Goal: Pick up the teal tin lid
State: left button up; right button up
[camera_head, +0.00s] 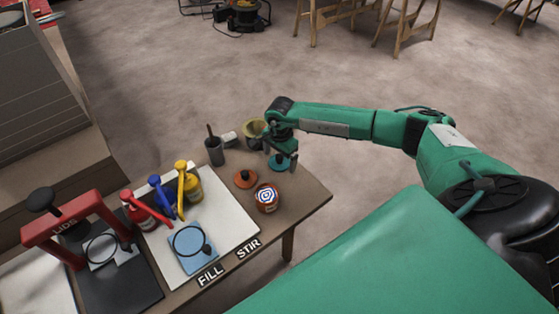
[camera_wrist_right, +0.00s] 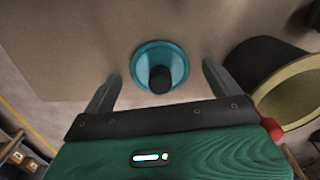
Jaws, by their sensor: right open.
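The teal tin lid (camera_wrist_right: 176,57) is a round teal disc with a dark knob (camera_wrist_right: 161,79) standing up from its middle. It lies on the table top and shows between the two fingers of my right gripper (camera_wrist_right: 159,85) in the right wrist view. In the head view the teal lid (camera_head: 278,162) is at the table's far right part, partly hidden behind my right gripper (camera_head: 284,164). The right gripper is open above the lid, with nothing between its fingers touching the knob that I can make out. My left gripper is not in view.
An olive bucket (camera_head: 254,128) stands close by the right gripper; its rim also shows in the wrist view (camera_wrist_right: 283,90). An orange lid (camera_head: 245,179) and a tin with a blue-white target top (camera_head: 267,198) are near. Red, blue and yellow pump bottles (camera_head: 192,188) stand left.

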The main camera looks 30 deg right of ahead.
jog(key=shift+c, duration=0.2)
jog(key=c, duration=1)
jog(key=shift+r, duration=0.1)
